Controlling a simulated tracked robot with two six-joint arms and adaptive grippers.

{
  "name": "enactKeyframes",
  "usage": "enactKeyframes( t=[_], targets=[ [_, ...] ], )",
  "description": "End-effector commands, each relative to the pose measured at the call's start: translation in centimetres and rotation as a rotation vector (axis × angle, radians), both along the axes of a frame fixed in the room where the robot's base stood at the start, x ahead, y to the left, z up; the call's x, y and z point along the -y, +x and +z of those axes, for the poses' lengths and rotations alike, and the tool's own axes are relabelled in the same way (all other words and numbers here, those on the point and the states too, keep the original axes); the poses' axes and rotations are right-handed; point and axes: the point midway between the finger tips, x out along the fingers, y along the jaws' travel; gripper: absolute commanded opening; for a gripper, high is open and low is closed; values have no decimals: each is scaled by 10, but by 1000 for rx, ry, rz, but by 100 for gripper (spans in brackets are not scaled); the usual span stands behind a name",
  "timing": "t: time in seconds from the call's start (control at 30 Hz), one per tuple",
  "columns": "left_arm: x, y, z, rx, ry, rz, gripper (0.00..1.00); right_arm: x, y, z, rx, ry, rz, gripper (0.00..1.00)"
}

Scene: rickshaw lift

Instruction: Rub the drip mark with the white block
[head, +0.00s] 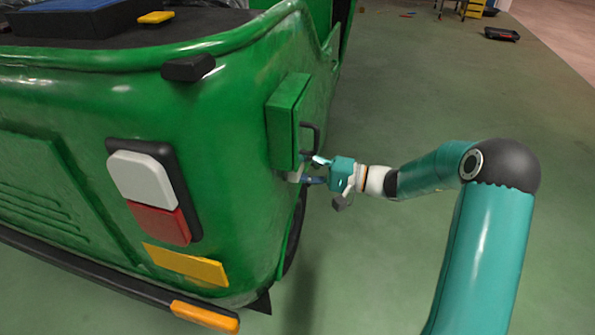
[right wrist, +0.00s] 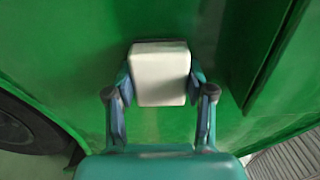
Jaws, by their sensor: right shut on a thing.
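The white block (right wrist: 160,72) sits between the two fingers of my right gripper (right wrist: 160,84), which is shut on it. In the right wrist view the block is in front of the green body panel (right wrist: 85,50); I cannot tell if it touches. In the head view my right gripper (head: 314,171) is at the side of the green vehicle (head: 225,120), just below a green box. Only a small pale part of the block (head: 295,176) shows there. No drip mark can be made out in either view. My left gripper is not in view.
A green box with a black handle (head: 289,120) juts from the vehicle side just above my right gripper. A wheel (head: 295,235) is below, also in the right wrist view (right wrist: 25,122). Open green floor (head: 420,80) lies to the right.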

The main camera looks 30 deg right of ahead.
Motion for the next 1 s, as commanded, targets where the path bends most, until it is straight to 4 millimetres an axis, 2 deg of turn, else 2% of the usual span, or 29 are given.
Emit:
enactKeyframes(
  t=[0.27,0.8,1.0],
  targets=[
    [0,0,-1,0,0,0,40,2,-2,0,1,-1,-1,26],
    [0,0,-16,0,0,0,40,35,-40,-1,0,-1,-3,26],
    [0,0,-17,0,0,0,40,39,-46,0,1,-1,0,26]
  ],
)
